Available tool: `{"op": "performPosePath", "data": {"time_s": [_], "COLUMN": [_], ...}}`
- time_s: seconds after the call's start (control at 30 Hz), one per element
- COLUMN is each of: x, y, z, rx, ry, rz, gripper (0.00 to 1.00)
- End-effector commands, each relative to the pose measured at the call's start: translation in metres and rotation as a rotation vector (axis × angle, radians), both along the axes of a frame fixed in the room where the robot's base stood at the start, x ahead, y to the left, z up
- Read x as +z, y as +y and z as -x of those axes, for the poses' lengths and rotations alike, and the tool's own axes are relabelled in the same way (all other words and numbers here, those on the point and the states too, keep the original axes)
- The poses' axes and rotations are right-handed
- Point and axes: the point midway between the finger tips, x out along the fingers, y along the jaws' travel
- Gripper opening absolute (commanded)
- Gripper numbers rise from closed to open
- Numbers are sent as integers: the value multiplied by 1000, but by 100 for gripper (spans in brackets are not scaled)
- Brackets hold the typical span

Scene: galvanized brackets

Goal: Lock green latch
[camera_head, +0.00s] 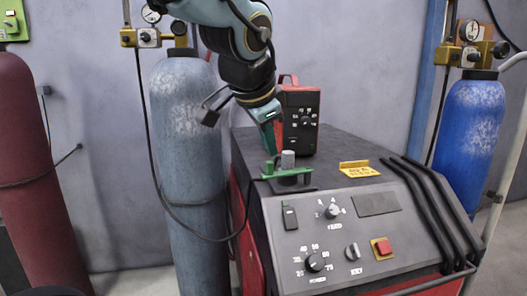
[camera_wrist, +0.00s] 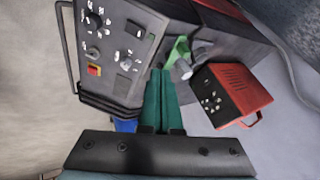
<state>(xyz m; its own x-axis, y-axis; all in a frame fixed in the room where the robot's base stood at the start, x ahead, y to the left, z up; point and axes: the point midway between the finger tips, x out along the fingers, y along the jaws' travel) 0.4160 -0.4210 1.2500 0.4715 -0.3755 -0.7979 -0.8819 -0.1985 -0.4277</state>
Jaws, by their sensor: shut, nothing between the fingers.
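The green latch (camera_head: 284,173) sits at the top left front edge of the dark welding machine (camera_head: 340,150), around the base of a grey cylindrical post (camera_head: 288,160). My gripper (camera_head: 275,150) is shut and empty, pointing down just above and behind the latch. In the wrist view the green latch (camera_wrist: 178,50) lies just beyond the tips of my gripper (camera_wrist: 162,72), with the grey post (camera_wrist: 184,68) to its right. I cannot tell whether the fingertips touch the latch.
A red and black box (camera_head: 300,118) with a handle stands on the machine behind the latch. The sloped panel (camera_head: 335,235) carries knobs and a red button (camera_head: 383,247). A grey-blue cylinder (camera_head: 188,150) stands close on the left. A yellow tag (camera_head: 359,169) lies on top.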

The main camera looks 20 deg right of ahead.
Motion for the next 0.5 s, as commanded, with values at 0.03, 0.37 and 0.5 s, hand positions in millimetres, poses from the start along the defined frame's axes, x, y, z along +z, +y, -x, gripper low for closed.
{"op": "performPosePath", "data": {"time_s": [0.03, 0.37, 0.5], "x": [-9, -23, -42], "y": [-1, -7, -17], "z": [-2, -9, -23], "rx": [3, 1, 1], "ry": [-2, 2, 7], "rz": [2, 3, -3], "gripper": [0, 0, 0]}}
